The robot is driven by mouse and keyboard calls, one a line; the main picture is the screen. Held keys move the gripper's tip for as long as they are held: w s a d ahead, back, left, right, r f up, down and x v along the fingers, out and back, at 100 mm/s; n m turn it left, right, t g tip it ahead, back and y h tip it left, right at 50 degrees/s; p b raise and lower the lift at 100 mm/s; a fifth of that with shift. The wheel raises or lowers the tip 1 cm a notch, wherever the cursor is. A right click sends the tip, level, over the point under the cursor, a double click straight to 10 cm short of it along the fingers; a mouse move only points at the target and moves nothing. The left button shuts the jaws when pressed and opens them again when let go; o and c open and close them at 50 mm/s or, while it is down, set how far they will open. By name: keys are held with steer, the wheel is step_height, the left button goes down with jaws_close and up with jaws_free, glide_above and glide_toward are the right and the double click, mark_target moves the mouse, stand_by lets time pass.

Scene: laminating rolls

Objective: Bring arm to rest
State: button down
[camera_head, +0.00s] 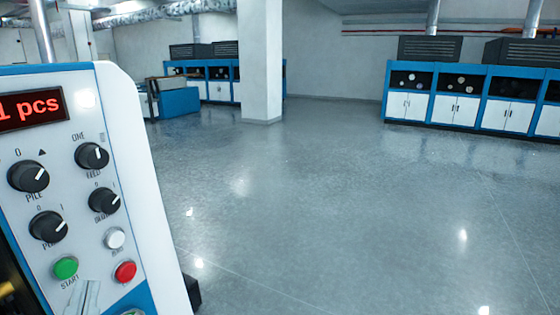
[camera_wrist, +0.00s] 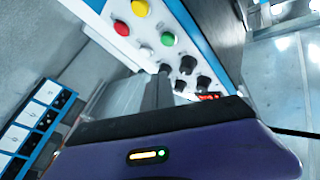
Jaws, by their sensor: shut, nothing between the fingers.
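My gripper shows in the wrist view as a purple body with dark fingers (camera_wrist: 160,88) closed together and nothing between them. The fingers point towards a white control panel (camera_wrist: 205,50) with buttons and knobs; I cannot tell whether they touch it. The rest of my arm is out of view there.
The panel has a red display (camera_head: 32,108), black knobs, a white button (camera_head: 114,238) and a red button (camera_head: 125,271). Open grey floor (camera_head: 330,210) lies to the right. A white pillar (camera_head: 260,60) and blue-white cabinets (camera_head: 470,95) stand further back.

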steer(key=s+d+f+n+g+y, duration=0.1)
steer(key=s+d+f+n, duration=0.1)
steer(key=d+f+n, duration=0.5)
steer(key=s+d+f+n+g+y, duration=0.1)
steer(key=s+d+f+n+y, duration=0.15)
steer(key=d+f, duration=0.9)
steer(key=s+d+f+m+h, duration=0.3)
steer(key=s+d+h, duration=0.1)
steer(key=d, duration=0.4)
steer(key=s+d+f+m+g+h, duration=0.1)
steer(key=s+d+f+m+h, duration=0.1)
steer(key=s+d, duration=0.4)
steer(key=s+d+f+m+h, duration=0.3)
steer(key=s+d+f+h, duration=0.1)
steer(key=d, duration=0.5)
steer(key=shift+s+d+m+g+h, duration=0.35)
steer(key=shift+s+h, duration=0.5)
steer(key=shift+h, duration=0.4)
stand_by(0.4)
